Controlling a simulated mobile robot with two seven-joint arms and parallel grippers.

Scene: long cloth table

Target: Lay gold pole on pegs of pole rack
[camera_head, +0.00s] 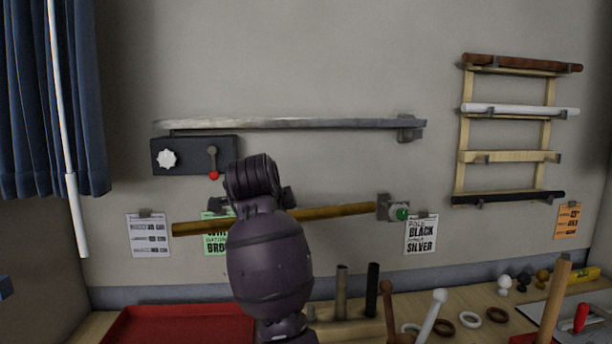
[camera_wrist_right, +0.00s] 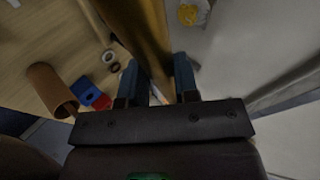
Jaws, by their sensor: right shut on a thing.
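The gold pole (camera_head: 335,210) is nearly level in front of the wall, its right end slightly higher. My right gripper (camera_wrist_right: 158,78) is shut on the gold pole, which runs between its two fingers in the right wrist view (camera_wrist_right: 142,25). In the head view my purple arm hides the grip at about the pole's middle. The pole rack (camera_head: 463,130) hangs on the wall at the right. It bears a brown pole (camera_head: 520,63), a white pole (camera_head: 515,109) and a black pole (camera_head: 510,198). Its third crossbar (camera_head: 508,157) has bare pegs. My left gripper is out of view.
The pole's right end overlaps a wall bracket with a green button (camera_head: 400,213); contact is unclear. A grey rail (camera_head: 290,123) and a dark control box (camera_head: 190,155) are on the wall above. Below, the table has a red tray (camera_head: 180,325), upright pegs and small knobs and rings.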

